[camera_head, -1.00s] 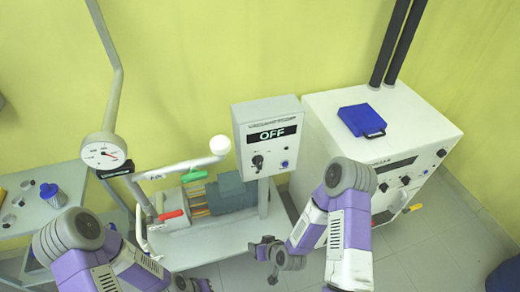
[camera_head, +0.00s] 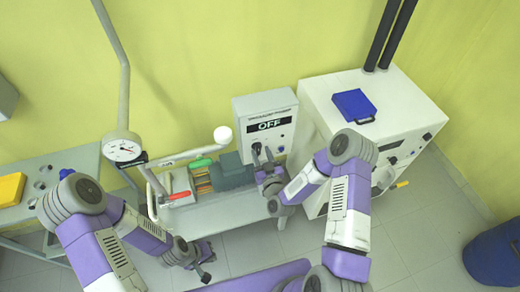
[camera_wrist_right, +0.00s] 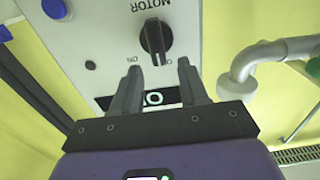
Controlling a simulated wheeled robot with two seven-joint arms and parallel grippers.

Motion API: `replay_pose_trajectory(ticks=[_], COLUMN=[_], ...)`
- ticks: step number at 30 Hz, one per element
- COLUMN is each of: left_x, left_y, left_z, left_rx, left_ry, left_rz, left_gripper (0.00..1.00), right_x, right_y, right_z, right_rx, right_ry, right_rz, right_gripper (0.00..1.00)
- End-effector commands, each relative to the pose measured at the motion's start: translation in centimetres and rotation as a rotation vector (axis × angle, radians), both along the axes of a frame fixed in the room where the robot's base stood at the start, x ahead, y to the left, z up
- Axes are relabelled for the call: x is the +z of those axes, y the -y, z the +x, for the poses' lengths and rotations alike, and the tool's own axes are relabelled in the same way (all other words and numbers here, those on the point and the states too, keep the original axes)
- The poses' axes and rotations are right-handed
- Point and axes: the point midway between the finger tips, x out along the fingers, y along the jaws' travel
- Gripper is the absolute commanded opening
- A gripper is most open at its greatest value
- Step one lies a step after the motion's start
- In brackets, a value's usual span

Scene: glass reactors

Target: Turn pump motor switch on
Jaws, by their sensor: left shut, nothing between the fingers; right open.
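The pump control box (camera_head: 243,110) stands at the back wall, and its display (camera_head: 270,124) reads OFF. The black motor switch knob (camera_wrist_right: 154,38) shows in the right wrist view under an upside-down MOTOR label, with an ON mark by it. My right gripper (camera_wrist_right: 158,80) is open, its two fingers pointing at the panel just short of the knob in that view; contact is not visible. My left gripper (camera_head: 206,266) is shut and empty, low over the floor.
A blue button (camera_wrist_right: 55,8) sits beside the knob on the panel. The pump motor (camera_head: 228,172), pipes and a gauge (camera_head: 122,148) stand left of the box. A white cabinet (camera_head: 405,100) with a blue case (camera_head: 354,104) stands right. A blue bin (camera_head: 497,255) is at far right.

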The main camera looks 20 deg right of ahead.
Motion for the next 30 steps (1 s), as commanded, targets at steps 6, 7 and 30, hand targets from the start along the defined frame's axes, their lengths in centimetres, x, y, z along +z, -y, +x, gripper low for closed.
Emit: replay_pose_trajectory(ticks=[6,7,30], left_x=[0.3,0.3,0.2], left_y=[0.0,0.0,0.0], left_z=[0.0,0.0,0.0], left_rx=[0.0,0.0,0.0], left_ry=[0.0,0.0,0.0], left_rz=[0.0,0.0,0.0], left_gripper=[0.0,0.0,0.0], right_x=[0.0,0.0,-0.1], right_y=[-0.1,-0.1,0.0], right_z=[1.7,1.8,1.8], right_rx=[0.0,0.0,0.001], right_ry=[0.0,0.0,-0.002], right_rz=[0.001,0.001,0.009], right_gripper=[0.44,0.44,0.0])
